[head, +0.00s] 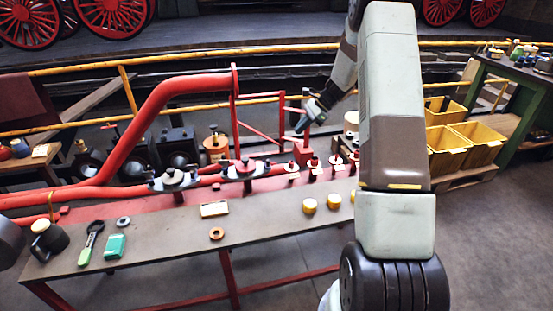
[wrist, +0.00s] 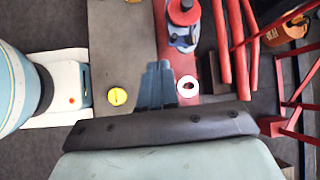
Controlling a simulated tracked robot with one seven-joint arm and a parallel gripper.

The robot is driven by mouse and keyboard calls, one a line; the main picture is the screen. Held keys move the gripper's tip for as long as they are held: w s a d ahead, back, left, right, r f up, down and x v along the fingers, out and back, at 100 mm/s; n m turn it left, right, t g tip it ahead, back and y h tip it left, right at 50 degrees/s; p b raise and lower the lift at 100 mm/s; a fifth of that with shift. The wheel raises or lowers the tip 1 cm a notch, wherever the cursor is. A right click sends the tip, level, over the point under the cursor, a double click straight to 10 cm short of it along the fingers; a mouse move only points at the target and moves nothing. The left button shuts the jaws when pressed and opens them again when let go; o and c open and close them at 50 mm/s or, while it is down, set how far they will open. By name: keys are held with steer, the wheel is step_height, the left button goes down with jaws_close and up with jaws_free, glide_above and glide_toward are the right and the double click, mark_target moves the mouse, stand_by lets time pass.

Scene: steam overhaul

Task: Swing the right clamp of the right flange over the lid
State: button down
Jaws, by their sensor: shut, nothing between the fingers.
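The right flange (head: 245,172) sits on the red pipe along the bench, with a dark fitting across its top. Its right clamp (head: 267,164) is a small dark piece at the right side; whether it lies over the lid is too small to tell. In the wrist view a flange with a red round top and blue-grey body (wrist: 183,38) shows at the top edge, partly cut off. My gripper (head: 301,126) is in the air above and to the right of the right flange. In the wrist view its fingers (wrist: 155,68) are together and empty, apart from the flange.
The left flange (head: 173,181) stands further left on the pipe. Small red valves (head: 292,168) stand right of the right flange. Yellow caps (head: 309,205) lie on the bench front (head: 180,232). A red frame (head: 262,125) rises behind the bench.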

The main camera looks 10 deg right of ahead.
steer(key=w+d+f+m+y, duration=0.1)
steer(key=w+d+f+m, duration=0.1)
steer(key=f, duration=0.7)
steer(key=shift+w+d+f+m, duration=0.35)
steer(key=shift+w+d+m, duration=0.05)
steer(key=shift+w+m, duration=0.1)
glide_toward(267, 161)
step_height(267, 161, down, 6)
steer(key=a, duration=0.2)
steer(key=shift+w+a+r, duration=0.2)
steer(key=shift+w+a, duration=0.1)
steer(key=shift+a, duration=0.15)
